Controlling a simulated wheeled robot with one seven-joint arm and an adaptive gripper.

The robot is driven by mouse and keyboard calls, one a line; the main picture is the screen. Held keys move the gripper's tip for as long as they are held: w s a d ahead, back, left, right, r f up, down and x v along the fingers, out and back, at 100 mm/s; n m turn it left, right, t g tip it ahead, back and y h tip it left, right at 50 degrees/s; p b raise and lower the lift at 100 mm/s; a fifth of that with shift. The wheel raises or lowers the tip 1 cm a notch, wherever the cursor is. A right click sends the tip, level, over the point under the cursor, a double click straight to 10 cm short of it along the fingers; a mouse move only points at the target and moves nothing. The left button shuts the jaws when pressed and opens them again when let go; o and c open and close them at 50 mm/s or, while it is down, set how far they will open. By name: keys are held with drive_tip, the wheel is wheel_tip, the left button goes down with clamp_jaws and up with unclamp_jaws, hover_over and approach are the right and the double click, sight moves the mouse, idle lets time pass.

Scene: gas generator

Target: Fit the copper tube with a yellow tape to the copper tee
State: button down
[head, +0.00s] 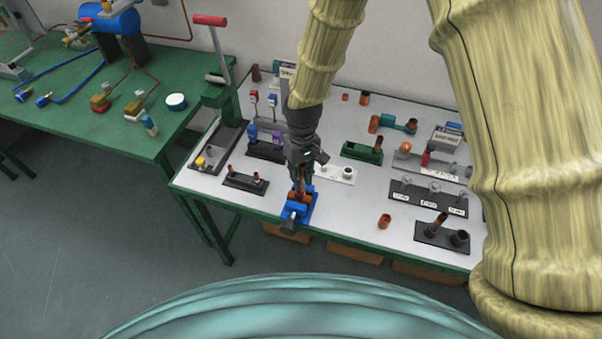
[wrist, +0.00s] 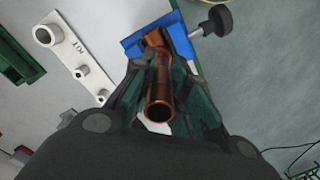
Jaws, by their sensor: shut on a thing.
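My gripper (head: 302,168) points down over the front edge of the white-topped bench. In the wrist view, my gripper (wrist: 158,72) is shut on a copper tube (wrist: 160,103), whose open end faces the camera. I cannot see yellow tape on it; the fingers hide part of it. A blue vise (head: 295,211) with a black knob sits below and holds a copper fitting (head: 299,196), seemingly the tee. The vise (wrist: 180,42) and fitting (wrist: 154,38) also show beyond the fingertips in the wrist view. The tube lines up closely with the fitting; I cannot tell whether they touch.
A black holder with short copper pieces (head: 245,181) stands left of the vise. A white block (head: 336,175) is close on its right. A loose copper piece (head: 384,221) lies further right, with bare bench around it. A green lever press (head: 222,98) stands at the left.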

drive_tip(key=shift+f+b, duration=0.35)
drive_tip(key=shift+f, duration=0.55)
drive_tip(key=c, duration=1.3)
unclamp_jaws()
drive_tip(key=shift+s, duration=0.1)
drive_tip(key=r, duration=0.8)
drive_tip(key=w+r, duration=0.1)
drive_tip(key=r, duration=0.3)
drive_tip(key=shift+w+d, duration=0.1)
drive_tip(key=shift+d, duration=0.05)
drive_tip(key=shift+f, duration=0.1)
